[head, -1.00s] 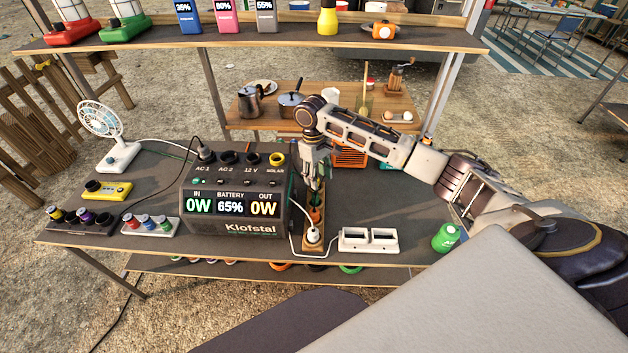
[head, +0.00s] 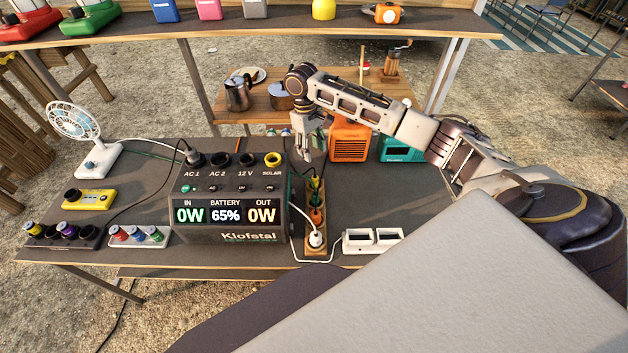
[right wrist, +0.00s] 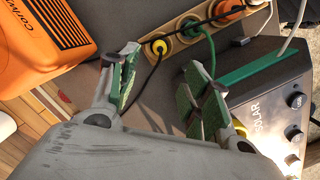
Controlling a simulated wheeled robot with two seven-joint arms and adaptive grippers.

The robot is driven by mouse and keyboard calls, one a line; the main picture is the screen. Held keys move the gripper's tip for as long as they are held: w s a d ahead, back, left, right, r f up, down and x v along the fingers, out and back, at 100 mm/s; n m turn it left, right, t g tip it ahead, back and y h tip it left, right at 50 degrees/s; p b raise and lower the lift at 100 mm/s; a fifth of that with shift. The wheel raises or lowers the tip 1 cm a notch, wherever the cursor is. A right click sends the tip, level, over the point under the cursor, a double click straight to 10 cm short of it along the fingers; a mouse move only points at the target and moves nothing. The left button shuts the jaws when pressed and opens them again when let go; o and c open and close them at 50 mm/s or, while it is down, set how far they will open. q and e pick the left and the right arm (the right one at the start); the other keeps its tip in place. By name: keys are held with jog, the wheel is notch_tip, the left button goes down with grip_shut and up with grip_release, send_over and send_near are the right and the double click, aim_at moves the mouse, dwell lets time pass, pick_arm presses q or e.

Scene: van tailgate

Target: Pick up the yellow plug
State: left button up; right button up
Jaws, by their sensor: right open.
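The yellow plug (head: 314,183) sits at the far end of a wooden socket strip (head: 314,252), right of the power station. In the right wrist view the yellow plug (right wrist: 159,47) has a dark cord and lies beyond the fingertips, beside a green plug (right wrist: 188,28) and an orange plug (right wrist: 228,8). My right gripper (head: 309,155) points down near the strip's far end, above the yellow plug's level. In the right wrist view the right gripper (right wrist: 160,85) is open and empty, its green-padded fingers apart, with a dark cord crossing behind them. My left gripper is out of view.
The power station (head: 230,205) stands close left of the strip, with a yellow-ringed solar socket on top. An orange box (head: 350,140) and a teal box (head: 400,147) stand beyond. A white double socket (head: 372,241) is at right. A shelf (head: 250,38) spans the back.

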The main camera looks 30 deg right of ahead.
aim_at(315, 177)
jog(key=shift+s+d+f, duration=0.1)
jog(key=shift+s+f, duration=0.1)
jog(key=shift+f, duration=1.25)
jog(key=shift+s+f, duration=0.2)
jog(key=shift+f, duration=1.2)
jog(key=shift+s+d+f, duration=0.1)
jog(key=shift+s+f, duration=0.1)
jog(key=shift+f, duration=1.25)
jog(key=shift+f, duration=0.1)
jog(key=shift+s+f, duration=0.15)
jog(key=shift+f, duration=1.1)
jog(key=shift+s+f, duration=0.1)
jog(key=shift+f, duration=1.15)
grip_shut()
